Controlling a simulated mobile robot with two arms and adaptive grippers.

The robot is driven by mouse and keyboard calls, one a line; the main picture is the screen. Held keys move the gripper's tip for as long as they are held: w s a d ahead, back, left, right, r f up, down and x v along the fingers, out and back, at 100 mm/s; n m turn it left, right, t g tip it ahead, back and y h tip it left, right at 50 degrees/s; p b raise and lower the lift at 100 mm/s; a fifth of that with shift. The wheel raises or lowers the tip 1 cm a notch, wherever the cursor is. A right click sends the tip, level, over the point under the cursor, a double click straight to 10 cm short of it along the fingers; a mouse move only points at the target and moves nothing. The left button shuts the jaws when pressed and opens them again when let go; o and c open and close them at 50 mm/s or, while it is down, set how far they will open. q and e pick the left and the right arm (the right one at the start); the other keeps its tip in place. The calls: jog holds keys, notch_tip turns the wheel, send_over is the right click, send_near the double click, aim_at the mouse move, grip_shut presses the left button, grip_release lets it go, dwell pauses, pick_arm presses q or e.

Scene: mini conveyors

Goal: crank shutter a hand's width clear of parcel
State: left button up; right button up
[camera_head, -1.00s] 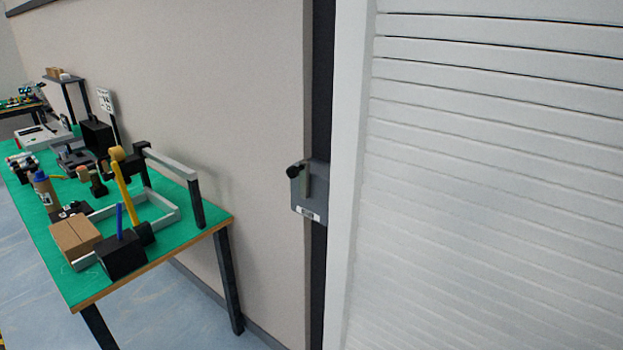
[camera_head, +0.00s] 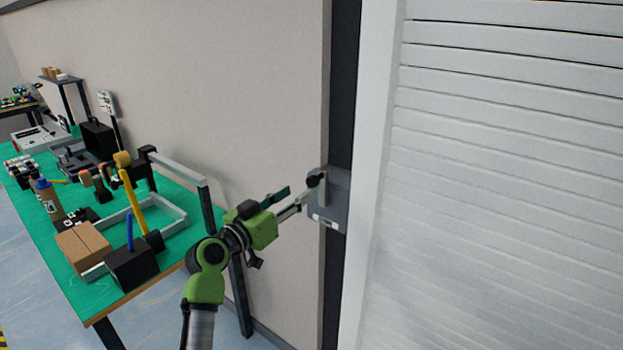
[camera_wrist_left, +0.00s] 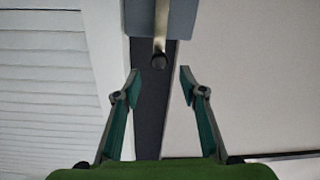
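The white slatted shutter (camera_head: 510,180) fills the right of the head view; its lower edge is out of view. A grey crank box (camera_head: 340,205) sits on the dark post left of it. Its crank has a metal arm and a black knob (camera_head: 313,180), which also shows in the left wrist view (camera_wrist_left: 158,62). My left gripper (camera_head: 290,199) reaches toward the crank from the left. In the left wrist view its fingers (camera_wrist_left: 170,82) are spread, empty, with the knob just beyond and between the tips. No parcel by the shutter is visible. My right gripper is out of view.
A green-topped table (camera_head: 90,295) stands at the left along the wall, with a cardboard box (camera_head: 82,247), a black block with a blue stick (camera_head: 131,265) and a grey frame. The beige wall (camera_head: 230,80) beside the crank is bare.

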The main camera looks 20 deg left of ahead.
aim_at(310, 184)
pick_arm(q)
jog(key=p+x, duration=0.1)
jog(key=x, duration=0.6)
jog(key=shift+s+d+r+p, duration=0.1)
jog(key=shift+p, duration=0.25)
jog(key=shift+w+d, duration=0.15)
jog(key=shift+w, duration=0.5)
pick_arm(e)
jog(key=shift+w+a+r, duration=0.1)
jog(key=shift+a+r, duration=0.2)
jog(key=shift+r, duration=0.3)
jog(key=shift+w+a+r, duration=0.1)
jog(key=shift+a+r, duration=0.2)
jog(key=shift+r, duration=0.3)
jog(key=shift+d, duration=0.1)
pick_arm(q)
grip_shut()
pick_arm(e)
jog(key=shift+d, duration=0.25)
